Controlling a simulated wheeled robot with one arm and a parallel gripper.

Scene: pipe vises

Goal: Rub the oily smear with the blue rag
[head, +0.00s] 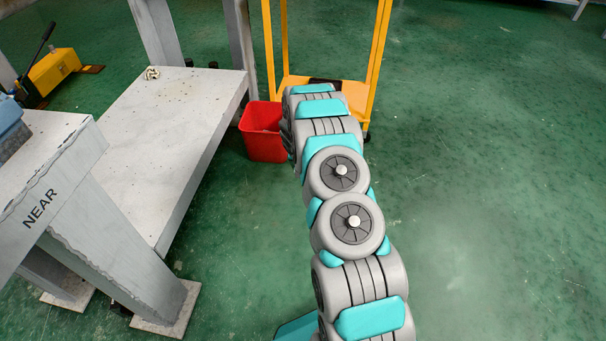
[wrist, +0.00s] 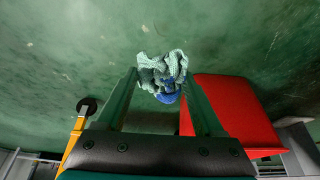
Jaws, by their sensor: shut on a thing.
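My gripper (wrist: 160,80) is shut on a crumpled cloth (wrist: 165,68), seen between its fingertips in the wrist view. The cloth is pale and checked, with a solid blue part (wrist: 168,96) at its lower edge. I cannot tell if this is one rag or two. In the head view my arm reaches away to the red bin's right side, and the gripper and cloth are hidden behind it. I cannot make out an oily smear for certain in either view.
A red bin (head: 262,148) stands beside the grey bench (head: 165,130); it looms close at right in the wrist view (wrist: 235,112). A yellow frame (head: 378,60) stands behind. A small crumpled object (head: 152,73) lies on the bench. Green floor at right is clear.

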